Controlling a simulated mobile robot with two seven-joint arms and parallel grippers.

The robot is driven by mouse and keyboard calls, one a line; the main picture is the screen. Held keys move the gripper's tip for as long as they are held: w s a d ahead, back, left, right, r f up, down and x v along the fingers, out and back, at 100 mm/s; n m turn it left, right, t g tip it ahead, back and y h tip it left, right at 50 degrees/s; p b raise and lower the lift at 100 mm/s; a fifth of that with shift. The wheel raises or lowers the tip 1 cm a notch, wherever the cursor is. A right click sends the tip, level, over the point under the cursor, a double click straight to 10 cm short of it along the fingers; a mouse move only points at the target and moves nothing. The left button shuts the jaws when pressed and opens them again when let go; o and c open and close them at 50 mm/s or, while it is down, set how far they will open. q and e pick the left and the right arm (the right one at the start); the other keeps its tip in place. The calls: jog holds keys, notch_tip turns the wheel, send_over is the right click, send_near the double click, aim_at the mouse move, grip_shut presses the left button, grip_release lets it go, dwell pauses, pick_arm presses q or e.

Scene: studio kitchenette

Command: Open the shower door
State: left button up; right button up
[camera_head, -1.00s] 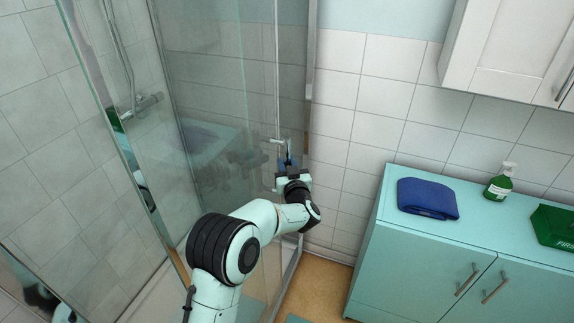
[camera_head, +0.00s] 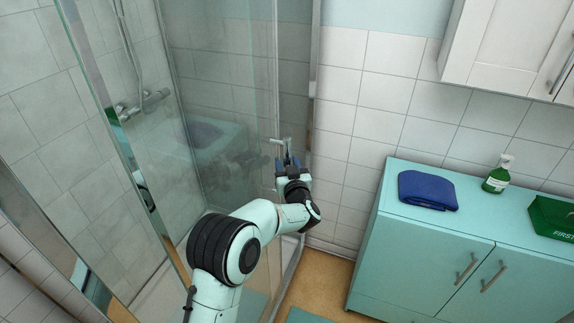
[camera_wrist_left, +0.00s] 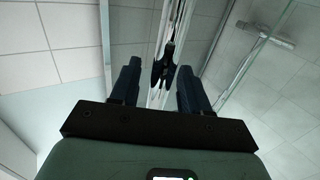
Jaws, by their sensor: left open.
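The shower door (camera_head: 235,95) is a clear glass panel with a thin upright edge, left of the metal wall post (camera_head: 311,100). A small metal handle (camera_head: 279,141) sticks out near that edge. My left gripper (camera_head: 288,152) is open at the handle, close to the door edge. I cannot tell whether it touches. In the left wrist view, its two dark fingers (camera_wrist_left: 157,72) stand apart. Bright upright metal and glass edges and a dark shape show between and beyond them; I cannot tell what the dark shape is. My right gripper is out of view.
A turquoise cabinet (camera_head: 420,262) stands right of my arm, with a folded blue towel (camera_head: 428,190), a green bottle (camera_head: 497,177) and a green first-aid box (camera_head: 553,217) on top. A white wall cabinet (camera_head: 505,50) hangs above. Some floor (camera_head: 318,285) is clear beside the cabinet.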

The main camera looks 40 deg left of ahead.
pick_arm(q)
jog(key=b+v, duration=0.2)
jog(key=v, duration=1.1)
jog(key=shift+d, duration=0.2)
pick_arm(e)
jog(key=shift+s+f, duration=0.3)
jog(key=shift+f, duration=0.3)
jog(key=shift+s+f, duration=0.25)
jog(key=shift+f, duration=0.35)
